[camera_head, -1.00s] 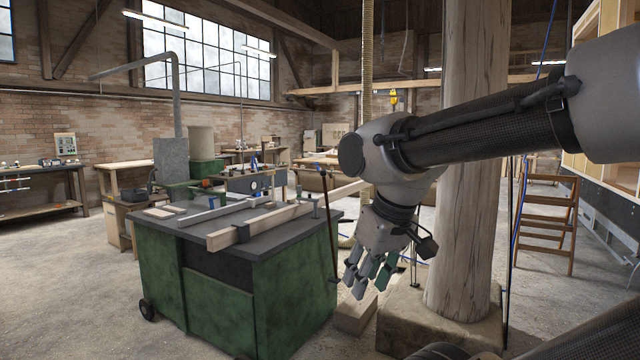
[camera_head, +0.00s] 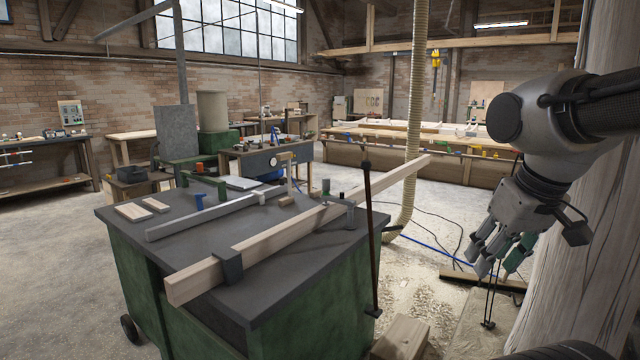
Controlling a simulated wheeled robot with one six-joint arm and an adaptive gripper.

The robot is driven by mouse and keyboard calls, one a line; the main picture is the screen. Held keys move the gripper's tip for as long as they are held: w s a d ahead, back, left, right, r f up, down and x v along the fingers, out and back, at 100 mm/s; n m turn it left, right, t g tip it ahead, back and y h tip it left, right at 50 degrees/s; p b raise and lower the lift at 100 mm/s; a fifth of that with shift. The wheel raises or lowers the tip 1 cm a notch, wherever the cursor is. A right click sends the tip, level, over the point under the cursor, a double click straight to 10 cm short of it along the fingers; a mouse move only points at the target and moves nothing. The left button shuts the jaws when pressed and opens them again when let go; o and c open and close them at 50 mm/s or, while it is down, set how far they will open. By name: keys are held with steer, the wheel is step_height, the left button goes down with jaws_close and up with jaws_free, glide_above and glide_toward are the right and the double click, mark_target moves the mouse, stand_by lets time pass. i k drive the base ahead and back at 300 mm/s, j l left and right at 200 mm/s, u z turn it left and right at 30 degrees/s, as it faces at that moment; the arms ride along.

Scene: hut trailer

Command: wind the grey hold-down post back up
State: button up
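The green bench (camera_head: 285,275) with a dark grey top stands at the centre left. A long wooden beam (camera_head: 280,238) lies across its top and sticks out past the right edge. A small grey upright piece (camera_head: 350,216) stands by the beam near the right edge; it looks like the hold-down post, but its height setting is too small to read. A dark bracket (camera_head: 228,264) sits around the beam near its front end. My gripper (camera_head: 498,265) hangs pointing down at the right, well apart from the bench.
A thin dark rod (camera_head: 371,245) stands at the bench's right edge. A ribbed hose (camera_head: 415,125) hangs behind it. A large timber post (camera_head: 588,265) stands close beside my gripper. A wood block (camera_head: 401,338) lies on the floor. Sawdust-covered floor lies between bench and gripper.

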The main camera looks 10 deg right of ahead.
mark_target(325, 182)
steer(key=i+l+u, duration=0.15)
steer(key=i+l, duration=0.35)
steer(key=i, duration=0.25)
steer(key=i+l+u, duration=0.1)
steer(key=i+l, duration=0.45)
steer(key=i, duration=0.2)
